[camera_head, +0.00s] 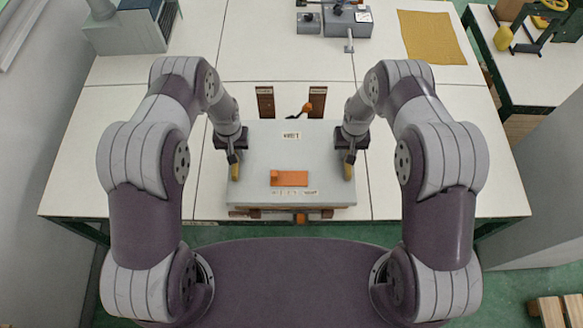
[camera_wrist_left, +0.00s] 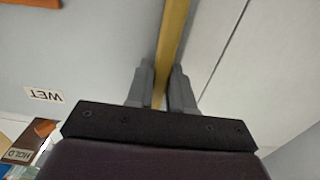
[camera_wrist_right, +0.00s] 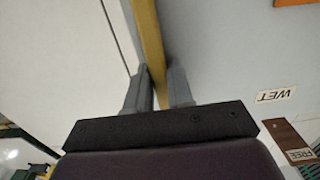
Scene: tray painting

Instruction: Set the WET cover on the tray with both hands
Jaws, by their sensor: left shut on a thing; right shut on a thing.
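The WET cover (camera_head: 255,150) is a wide grey panel lying level in front of me, with a WET label near its far edge. It hides most of what is beneath; brown tray-like wood (camera_head: 270,214) shows under its near edge. I cannot tell whether the cover rests on it. My left gripper (camera_head: 235,165) is shut on a yellow strip (camera_wrist_left: 173,35) along the cover's left side. My right gripper (camera_head: 348,165) is shut on the matching yellow strip (camera_wrist_right: 150,40) on the right side. The WET label also shows in both wrist views.
An orange piece (camera_head: 290,179) lies on the cover's near half. Behind the cover are two brown plates, marked HOLD (camera_wrist_left: 18,154) and FREE (camera_wrist_right: 299,154), with an orange-knobbed lever (camera_head: 306,108) between them. A yellow cloth (camera_head: 432,38) lies back right. White table is clear either side.

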